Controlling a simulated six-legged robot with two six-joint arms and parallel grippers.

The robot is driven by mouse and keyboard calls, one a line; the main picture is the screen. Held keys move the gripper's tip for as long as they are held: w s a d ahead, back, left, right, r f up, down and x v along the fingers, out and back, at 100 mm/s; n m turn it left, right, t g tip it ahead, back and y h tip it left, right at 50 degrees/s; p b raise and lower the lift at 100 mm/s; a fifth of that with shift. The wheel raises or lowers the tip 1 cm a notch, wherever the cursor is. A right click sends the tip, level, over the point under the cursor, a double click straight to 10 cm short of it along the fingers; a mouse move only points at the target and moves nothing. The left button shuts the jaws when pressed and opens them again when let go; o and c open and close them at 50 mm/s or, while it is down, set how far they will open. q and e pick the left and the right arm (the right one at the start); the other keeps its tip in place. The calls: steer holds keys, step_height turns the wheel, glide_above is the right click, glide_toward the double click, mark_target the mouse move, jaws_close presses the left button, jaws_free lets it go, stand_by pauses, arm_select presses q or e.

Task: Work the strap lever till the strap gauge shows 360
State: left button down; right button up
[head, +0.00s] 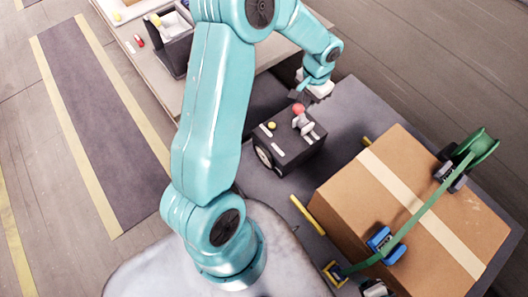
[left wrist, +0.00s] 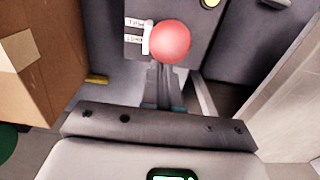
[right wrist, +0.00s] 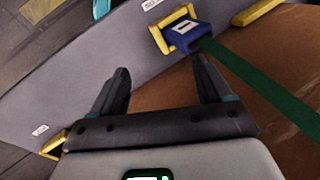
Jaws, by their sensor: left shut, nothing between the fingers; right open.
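The strap lever, with a red ball knob (head: 298,108) on a grey stem, stands on a dark box (head: 290,152). The strap gauge (head: 263,158), a round pale dial on the box's left side, is too oblique to read. My left gripper (head: 301,96) is shut and empty, just behind the knob in the head view. In the left wrist view the knob (left wrist: 169,41) shows just past the fingertips; I cannot tell whether they touch it. My right gripper (right wrist: 158,65) is open and empty in its wrist view, near a blue strap fitting (right wrist: 190,32) in a yellow ring.
A cardboard box (head: 352,190) stands right of the lever box, with a green strap (head: 427,206) across it. A table (head: 160,82) stands at the back left. Striped floor at left is clear.

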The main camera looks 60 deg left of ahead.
mark_target(301, 108)
stand_by(0.5)
arm_select(q)
steer(key=shift+s+f+b, duration=0.1)
steer(key=shift+f+b, duration=0.15)
steer(key=shift+b, duration=0.3)
arm_select(e)
steer(key=shift+f, duration=0.55)
arm_select(q)
steer(key=shift+s, duration=0.1)
steer(key=shift+s+d+b, duration=0.15)
steer(key=shift+s+b, duration=0.25)
steer(key=shift+s, duration=0.7)
arm_select(e)
steer(key=shift+f, duration=0.35)
arm_select(q)
steer(key=shift+s+r, duration=0.1)
steer(key=shift+s, duration=0.2)
steer(key=shift+w+f, duration=0.15)
steer(key=shift+w, duration=0.65)
steer(key=shift+w+f, duration=0.15)
steer(key=shift+w, duration=0.6)
